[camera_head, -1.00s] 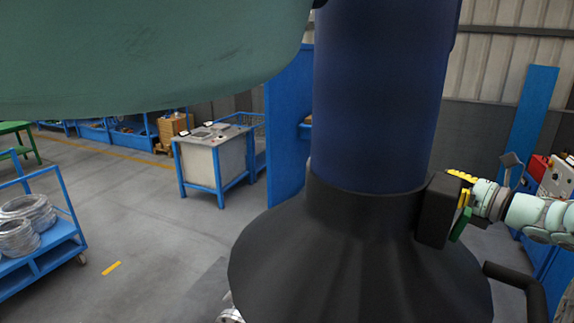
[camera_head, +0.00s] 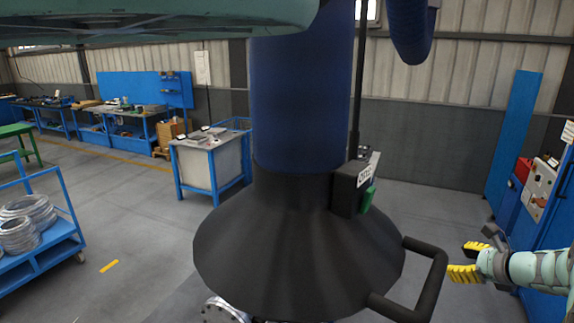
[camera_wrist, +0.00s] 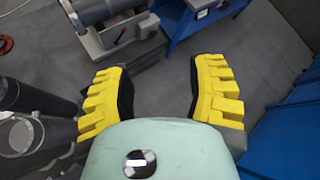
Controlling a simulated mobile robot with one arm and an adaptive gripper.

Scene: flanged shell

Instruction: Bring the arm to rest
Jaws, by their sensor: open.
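My gripper (camera_head: 466,261) is at the right of the head view, with yellow ridged fingers apart and nothing between them. It is to the right of the handle of a black hood, with a gap between. In the wrist view my gripper (camera_wrist: 160,88) shows both yellow fingers spread wide over bare grey floor. My pale green arm enters the head view from the right edge.
A black fume hood (camera_head: 290,245) on a thick blue duct (camera_head: 298,90) fills the middle; its handle (camera_head: 432,285) sticks out toward my gripper. A metal flange (camera_head: 222,310) shows under it. A blue cabinet (camera_wrist: 200,22) stands ahead in the wrist view. Floor lies open at left.

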